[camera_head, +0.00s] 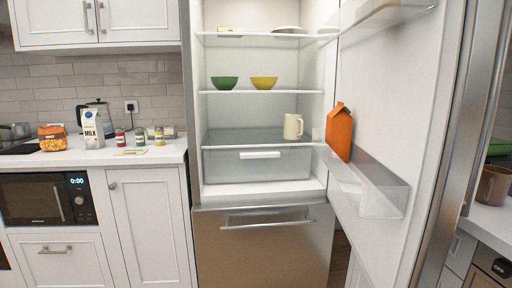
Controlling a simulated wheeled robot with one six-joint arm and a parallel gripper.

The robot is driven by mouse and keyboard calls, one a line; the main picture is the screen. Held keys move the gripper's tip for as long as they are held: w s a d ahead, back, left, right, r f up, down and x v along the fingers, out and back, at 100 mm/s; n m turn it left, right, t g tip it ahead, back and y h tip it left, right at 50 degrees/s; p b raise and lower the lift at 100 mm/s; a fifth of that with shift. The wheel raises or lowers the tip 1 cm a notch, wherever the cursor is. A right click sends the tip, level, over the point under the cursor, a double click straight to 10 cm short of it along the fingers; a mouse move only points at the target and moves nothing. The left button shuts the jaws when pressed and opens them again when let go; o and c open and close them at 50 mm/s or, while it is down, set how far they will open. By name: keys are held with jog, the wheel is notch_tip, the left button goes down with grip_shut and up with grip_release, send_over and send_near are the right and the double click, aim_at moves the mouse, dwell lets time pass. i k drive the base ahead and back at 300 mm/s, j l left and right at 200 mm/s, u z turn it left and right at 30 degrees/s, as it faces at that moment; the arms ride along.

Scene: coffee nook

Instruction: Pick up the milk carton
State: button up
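The milk carton (93,130) stands upright on the white counter at the left. It is white with a dark "MILK" label and a slanted top. Its front faces me, and nothing covers it. A dark-handled kettle stands partly behind it. My gripper does not show in this view.
An orange carton (339,132) sits in the door shelf; bowls and a cream mug are inside.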

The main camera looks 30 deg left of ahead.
aim_at(94, 137)
jog(key=u, duration=2.1)
jog(key=i+j, duration=0.15)
jog(key=i, duration=0.3)
jog(key=i+j, duration=0.1)
jog(key=i, duration=0.35)
jog(key=i+j, duration=0.15)
jog(key=i, duration=0.3)
jog(key=u, duration=0.05)
